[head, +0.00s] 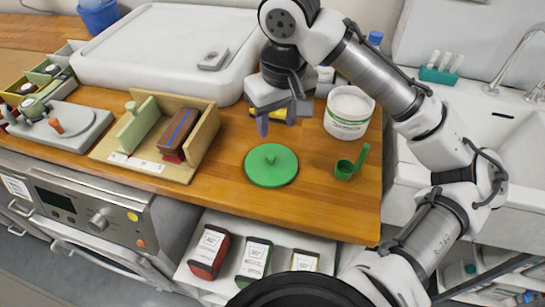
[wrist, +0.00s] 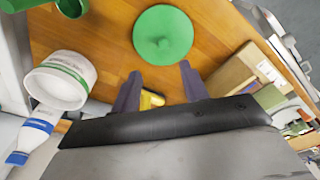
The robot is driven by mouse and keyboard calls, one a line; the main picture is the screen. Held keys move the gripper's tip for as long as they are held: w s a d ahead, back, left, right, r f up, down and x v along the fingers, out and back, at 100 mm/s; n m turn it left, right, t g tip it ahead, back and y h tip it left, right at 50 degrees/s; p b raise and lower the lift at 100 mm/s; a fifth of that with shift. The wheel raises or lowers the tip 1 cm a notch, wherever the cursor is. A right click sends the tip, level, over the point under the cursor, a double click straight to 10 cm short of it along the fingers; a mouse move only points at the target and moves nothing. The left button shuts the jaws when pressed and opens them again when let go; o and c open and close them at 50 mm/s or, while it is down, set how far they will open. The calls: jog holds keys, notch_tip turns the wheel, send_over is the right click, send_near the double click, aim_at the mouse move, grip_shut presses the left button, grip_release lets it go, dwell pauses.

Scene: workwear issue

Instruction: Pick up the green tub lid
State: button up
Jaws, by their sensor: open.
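The green tub lid (head: 271,165) is a flat round disc with a small knob on top. It lies on the wooden counter (head: 318,206). It also shows at the top of the wrist view (wrist: 163,35). My gripper (head: 277,122) is open and empty, above the counter and behind the lid. In the wrist view its two purple-grey fingers (wrist: 158,82) point toward the lid, apart from it. A white tub (head: 348,113) with a green band stands behind and right of the lid, open at the top, with white contents.
A green scoop (head: 351,163) is right of the lid. A wooden holder (head: 157,137) with a brown block stands left. A yellow object (wrist: 150,100) lies under my gripper. A white tray (head: 166,48) is at the back, a sink (head: 493,122) at right.

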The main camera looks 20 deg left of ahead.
send_over(271, 156)
jog(key=d, duration=0.1)
notch_tip(271, 156, down, 4)
jog(key=shift+f, duration=0.25)
jog(key=shift+a+f+p, duration=0.2)
jog(key=shift+f+p, duration=0.1)
jog(key=shift+f, duration=1.2)
jog(key=shift+a+f+p, duration=0.2)
jog(key=shift+f+p, duration=0.1)
jog(key=shift+f, duration=1.15)
jog(key=shift+s, duration=0.1)
jog(key=shift+c, duration=0.5)
grip_shut()
